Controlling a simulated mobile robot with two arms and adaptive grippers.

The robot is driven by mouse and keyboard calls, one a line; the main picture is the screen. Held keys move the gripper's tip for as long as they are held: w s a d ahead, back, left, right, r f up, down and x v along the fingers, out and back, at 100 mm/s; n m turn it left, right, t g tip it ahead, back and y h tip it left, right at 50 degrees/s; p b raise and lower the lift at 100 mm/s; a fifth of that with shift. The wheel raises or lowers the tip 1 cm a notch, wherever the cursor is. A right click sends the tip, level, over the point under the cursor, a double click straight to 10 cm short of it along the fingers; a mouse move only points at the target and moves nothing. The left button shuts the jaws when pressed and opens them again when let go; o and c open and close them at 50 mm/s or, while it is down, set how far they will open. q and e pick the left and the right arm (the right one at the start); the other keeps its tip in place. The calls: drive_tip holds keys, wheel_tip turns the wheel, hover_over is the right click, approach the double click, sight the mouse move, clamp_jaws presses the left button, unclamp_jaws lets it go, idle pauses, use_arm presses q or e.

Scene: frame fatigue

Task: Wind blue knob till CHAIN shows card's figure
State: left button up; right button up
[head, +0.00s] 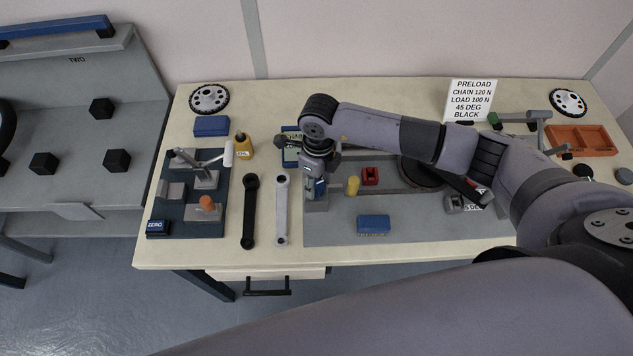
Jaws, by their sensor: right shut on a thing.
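The white card (470,100) stands at the back right and reads PRELOAD, CHAIN 120 N, LOAD 100 N, 45 DEG, BLACK. My right gripper (318,184) points down at the left end of the grey fixture and is shut on the blue knob (320,187), of which only a small blue patch shows between the fingers. A blue-framed panel (291,156) is just left of the gripper, partly hidden by it. My left gripper is not in view.
Two long cranks, black (249,212) and light grey (282,210), lie left of the fixture. A blue block (373,224), a yellow peg (352,186) and a red block (370,176) stand right of the gripper. My right arm covers much of the back.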

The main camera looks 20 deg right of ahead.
sight(319, 185)
drive_tip(key=m+b, duration=0.2)
drive_tip(key=m, duration=0.3)
drive_tip(key=shift+f+m, duration=0.1)
drive_tip(key=shift+m, duration=0.2)
drive_tip(key=m+b, duration=0.1)
drive_tip(key=m, duration=0.4)
drive_tip(key=shift+t, duration=0.3)
drive_tip(key=o, duration=1.2)
drive_tip(key=shift+s, duration=0.1)
drive_tip(key=shift+r, duration=0.2)
drive_tip(key=r, duration=1.1)
drive_tip(key=shift+d+r, duration=0.25)
drive_tip(key=shift+r, duration=0.15)
